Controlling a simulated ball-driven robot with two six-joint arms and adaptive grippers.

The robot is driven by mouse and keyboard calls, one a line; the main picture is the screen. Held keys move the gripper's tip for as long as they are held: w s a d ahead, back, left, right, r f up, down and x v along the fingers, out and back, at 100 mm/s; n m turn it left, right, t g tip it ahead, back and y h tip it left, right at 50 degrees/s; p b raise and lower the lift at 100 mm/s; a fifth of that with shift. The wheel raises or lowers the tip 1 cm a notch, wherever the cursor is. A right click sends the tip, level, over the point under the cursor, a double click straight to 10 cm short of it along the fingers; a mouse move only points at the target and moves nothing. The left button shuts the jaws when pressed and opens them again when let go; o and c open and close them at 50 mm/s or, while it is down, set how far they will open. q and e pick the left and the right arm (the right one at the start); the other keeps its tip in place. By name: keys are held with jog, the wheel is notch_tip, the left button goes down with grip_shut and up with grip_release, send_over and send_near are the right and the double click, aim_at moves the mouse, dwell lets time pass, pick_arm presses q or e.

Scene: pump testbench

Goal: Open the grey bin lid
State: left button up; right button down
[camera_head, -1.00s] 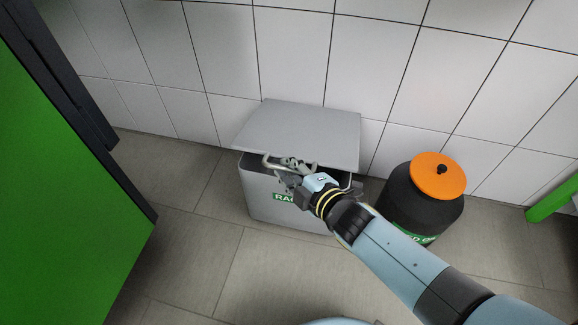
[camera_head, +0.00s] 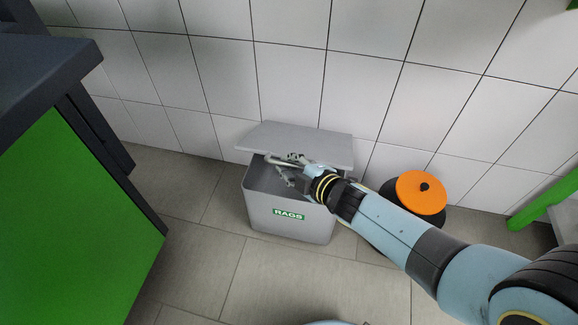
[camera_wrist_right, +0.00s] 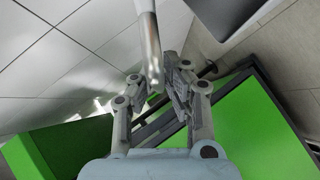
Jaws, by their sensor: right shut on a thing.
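The grey bin (camera_head: 288,214) with a green RAGS label stands on the floor against the tiled wall. Its grey lid (camera_head: 300,139) is tilted up at the front, with a dark gap showing the inside of the bin. My right gripper (camera_head: 287,167) is at the lid's front edge, shut on the lid's metal handle (camera_head: 280,160). In the right wrist view the handle (camera_wrist_right: 149,45) runs as a light bar down to the fingers (camera_wrist_right: 158,95). The left gripper is not in view.
A dark round container (camera_head: 376,240) with an orange lid (camera_head: 421,192) stands right of the bin, partly behind my right arm. A green cabinet (camera_head: 80,220) with a dark top is at the left. Floor in front of the bin is clear.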

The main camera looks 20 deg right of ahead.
jog(key=w+r+p, duration=0.1)
jog(key=r, duration=0.1)
jog(key=w+d+r+p, duration=0.1)
jog(key=r+p, duration=0.1)
jog(key=w+d+r+p, duration=0.1)
jog(key=w+r+p, duration=0.1)
jog(key=r, duration=0.1)
jog(key=shift+d, duration=0.25)
jog(key=w+d+r+p, duration=0.2)
jog(key=w+d+r, duration=0.4)
jog(key=w, duration=0.3)
jog(key=shift+w+d+r+p, duration=0.2)
jog(key=shift+r+p, duration=0.2)
jog(key=shift+r, duration=0.2)
jog(key=c, duration=1.4)
grip_release()
jog(key=shift+s, duration=0.1)
jog(key=shift+f, duration=0.1)
jog(key=shift+s, duration=0.15)
